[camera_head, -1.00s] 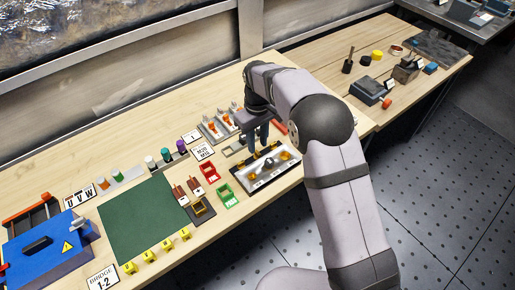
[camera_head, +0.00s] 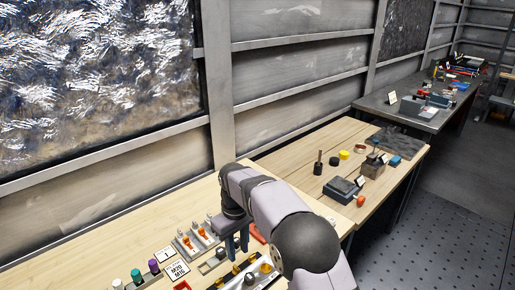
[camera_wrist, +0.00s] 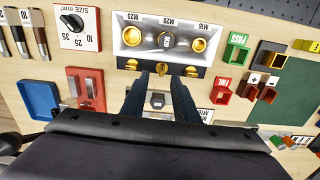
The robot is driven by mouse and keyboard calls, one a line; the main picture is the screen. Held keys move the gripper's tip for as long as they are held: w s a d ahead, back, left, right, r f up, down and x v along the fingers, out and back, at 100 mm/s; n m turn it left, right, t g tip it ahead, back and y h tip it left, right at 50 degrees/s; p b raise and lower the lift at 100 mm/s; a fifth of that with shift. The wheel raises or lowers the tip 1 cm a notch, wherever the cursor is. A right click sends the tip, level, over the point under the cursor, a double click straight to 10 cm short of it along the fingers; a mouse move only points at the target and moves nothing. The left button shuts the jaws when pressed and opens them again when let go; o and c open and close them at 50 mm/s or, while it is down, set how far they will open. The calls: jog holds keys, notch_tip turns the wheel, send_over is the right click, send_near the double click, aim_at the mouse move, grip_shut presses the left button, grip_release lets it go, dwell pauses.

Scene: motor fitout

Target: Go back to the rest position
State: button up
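My gripper (camera_head: 237,248) points down over the bench beside the gland tray (camera_head: 272,281) in the head view. In the wrist view its two dark fingers (camera_wrist: 162,78) stand apart, and nothing is seen clamped between them. The silver tray with a black edge (camera_wrist: 125,50) lies beyond the fingertips, with brass round parts (camera_wrist: 199,45) and labels M25, M20 and M16. A small dark hexagonal part (camera_wrist: 157,101) shows between the fingers, below their tips. My arm hides part of the bench in the head view.
The wrist view shows a green bin (camera_wrist: 237,40), a red bin (camera_wrist: 221,91), a blue tray (camera_wrist: 40,99), a red holder (camera_wrist: 87,88) and a dial panel (camera_wrist: 78,27). In the head view, a second wooden bench (camera_head: 300,156) with tools stands behind my arm.

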jog(key=s+d+r+m, duration=0.1)
jog(key=s+d+m, duration=0.1)
jog(key=s+d, duration=0.4)
jog(key=s+d+m, duration=0.3)
jog(key=d, duration=0.6)
jog(key=s+d+f+m, duration=0.1)
jog(key=s+d+m, duration=0.1)
jog(key=s+d, duration=0.2)
jog(key=s+d+f+m, duration=0.1)
jog(key=s+d, duration=0.3)
jog(key=s, duration=0.7)
jog(key=shift+s+f+m, duration=0.3)
jog(key=shift+f+m, duration=0.1)
jog(key=shift+f, duration=0.1)
